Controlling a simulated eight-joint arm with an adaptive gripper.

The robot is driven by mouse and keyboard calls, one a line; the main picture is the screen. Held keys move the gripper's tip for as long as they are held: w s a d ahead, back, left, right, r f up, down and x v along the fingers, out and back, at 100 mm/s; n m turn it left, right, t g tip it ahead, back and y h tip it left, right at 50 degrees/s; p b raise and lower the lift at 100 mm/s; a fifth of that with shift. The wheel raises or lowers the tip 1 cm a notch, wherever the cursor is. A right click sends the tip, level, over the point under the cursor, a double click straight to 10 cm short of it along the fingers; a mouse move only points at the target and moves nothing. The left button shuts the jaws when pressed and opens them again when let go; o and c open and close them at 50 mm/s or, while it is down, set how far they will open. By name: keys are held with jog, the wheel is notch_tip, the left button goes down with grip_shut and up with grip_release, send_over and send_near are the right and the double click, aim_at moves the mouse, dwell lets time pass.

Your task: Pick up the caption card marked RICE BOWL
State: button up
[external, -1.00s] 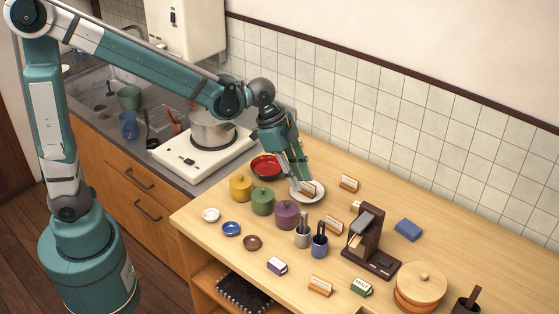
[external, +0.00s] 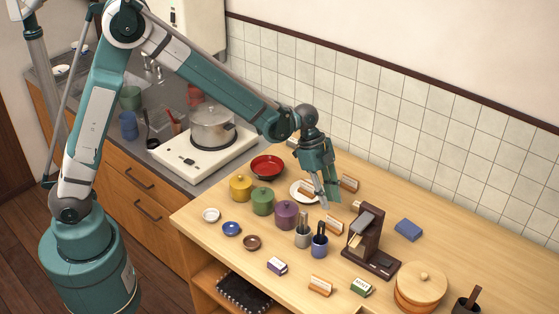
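Several small caption cards with brown-orange and white faces are on the wooden counter, and their lettering is too small to read, so I cannot tell which says RICE BOWL. One card (external: 306,188) is at the white plate (external: 297,196), one card (external: 349,183) stands to the right of the plate, one card (external: 333,226) is nearer the front, and one card (external: 320,286) is near the front edge. My gripper (external: 330,204) points down just right of the plate, between the plate card and the nearby cards. Its fingers look parted, with nothing visible between them.
Yellow, green and purple lidded pots (external: 263,201) and a red bowl (external: 267,167) are left of the gripper. Utensil cups (external: 319,246) and a dark brown stand (external: 371,250) are close in front. A blue block (external: 408,230) and a round wooden tub (external: 421,285) are at right.

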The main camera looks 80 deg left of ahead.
aim_at(335, 219)
jog(key=shift+w+a+f, duration=0.25)
jog(key=shift+w+f, duration=0.05)
jog(key=shift+f, duration=0.4)
jog(key=shift+x, duration=1.3)
jog(key=shift+x, duration=2.6)
grip_shut()
